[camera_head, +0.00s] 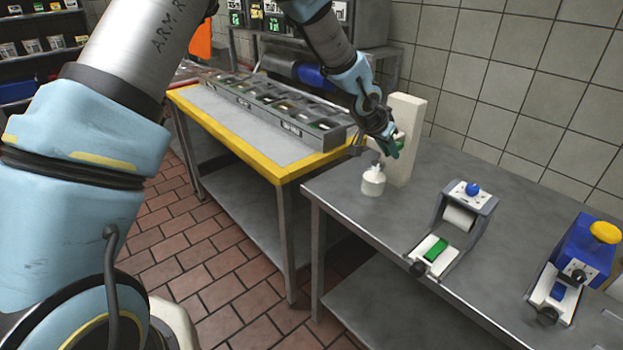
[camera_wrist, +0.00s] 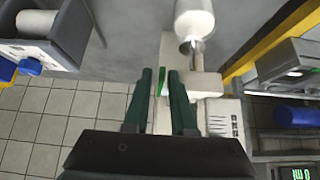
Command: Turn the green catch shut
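A cream upright post (camera_head: 405,118) stands on the steel table at its back left corner. A small green catch (camera_head: 401,142) shows on it, partly hidden by my gripper (camera_head: 387,148). In the wrist view the green catch (camera_wrist: 162,82) lies in the gap between the dark green fingers of my gripper (camera_wrist: 161,73). The fingers are apart, with space between them; I cannot tell whether either touches the catch. A white bottle (camera_head: 373,182) stands beside the post, and it also shows just beyond the fingertips in the wrist view (camera_wrist: 194,22).
A grey roll dispenser (camera_head: 480,207) with a green block (camera_head: 436,249) stands right of the post. A blue dispenser (camera_head: 585,252) with a yellow knob is farther right. A yellow-edged table (camera_head: 220,122) with a grey ingredient rack is at left. The tiled wall is behind.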

